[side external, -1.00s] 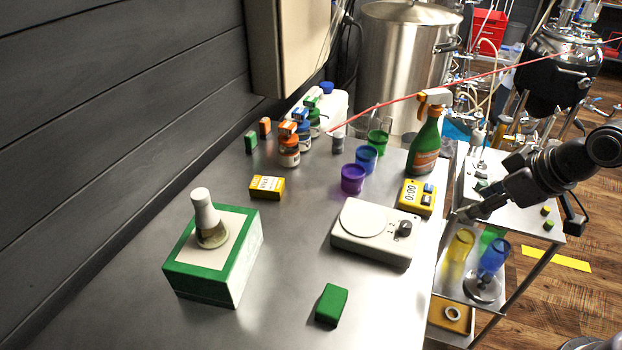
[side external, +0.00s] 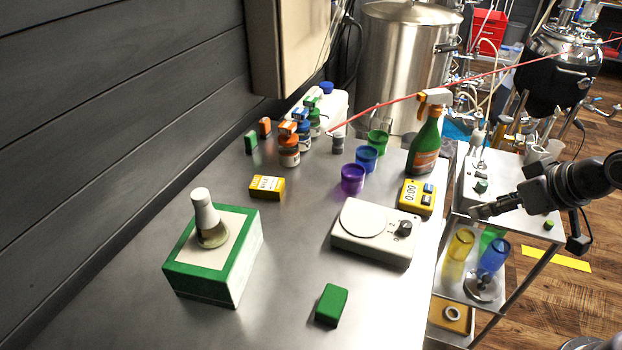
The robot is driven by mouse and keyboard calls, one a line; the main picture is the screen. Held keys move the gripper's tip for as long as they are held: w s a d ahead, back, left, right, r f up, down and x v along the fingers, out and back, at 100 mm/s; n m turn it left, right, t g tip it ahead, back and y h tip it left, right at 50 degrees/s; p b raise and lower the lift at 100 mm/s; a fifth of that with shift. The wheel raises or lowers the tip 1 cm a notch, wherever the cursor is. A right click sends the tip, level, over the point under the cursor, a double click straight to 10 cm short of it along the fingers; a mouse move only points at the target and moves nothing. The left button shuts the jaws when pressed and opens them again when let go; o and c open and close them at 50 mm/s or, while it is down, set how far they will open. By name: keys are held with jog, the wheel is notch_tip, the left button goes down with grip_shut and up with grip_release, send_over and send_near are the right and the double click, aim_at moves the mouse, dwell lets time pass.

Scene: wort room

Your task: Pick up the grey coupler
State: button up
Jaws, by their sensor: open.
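A small dark grey cylindrical piece (side external: 338,143) stands at the back of the steel table, right of the bottles; it looks like the grey coupler. A pale grey ring (side external: 453,313) lies in an orange tray low on the cart, so I cannot be sure which piece is meant. My gripper (side external: 474,212) is at the right, over the near left part of the cart's top. It points left, open, with nothing visible between its fingers. It is well apart from both pieces. My arm hides part of the cart top.
The steel table (side external: 300,255) holds a white scale (side external: 376,232), a yellow timer (side external: 417,197), a spray bottle (side external: 425,145), colored cups and a green-white box (side external: 212,265). A red line (side external: 400,97) crosses above the back. The cart's lower shelf holds colored glasses (side external: 493,256).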

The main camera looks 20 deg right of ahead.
jog(key=shift+c, duration=0.4)
notch_tip(320, 180, up, 7)
jog(key=w+a+r, duration=0.2)
jog(key=w+r, duration=0.5)
jog(key=w, duration=0.3)
jog(key=g, duration=0.3)
send_over(339, 134)
jog(key=s, duration=0.4)
notch_tip(339, 134, down, 7)
jog(key=x, duration=0.3)
jog(key=s+x, duration=0.1)
jog(key=x, duration=0.6)
jog(key=shift+s+d+f, duration=0.2)
jog(key=shift+d+f, duration=0.1)
jog(key=shift+f, duration=0.05)
jog(key=shift+a+x, duration=0.15)
jog(key=shift+x, duration=1.15)
jog(key=shift+a+x, duration=0.1)
jog(key=shift+x, duration=1.2)
jog(key=shift+w, duration=0.1)
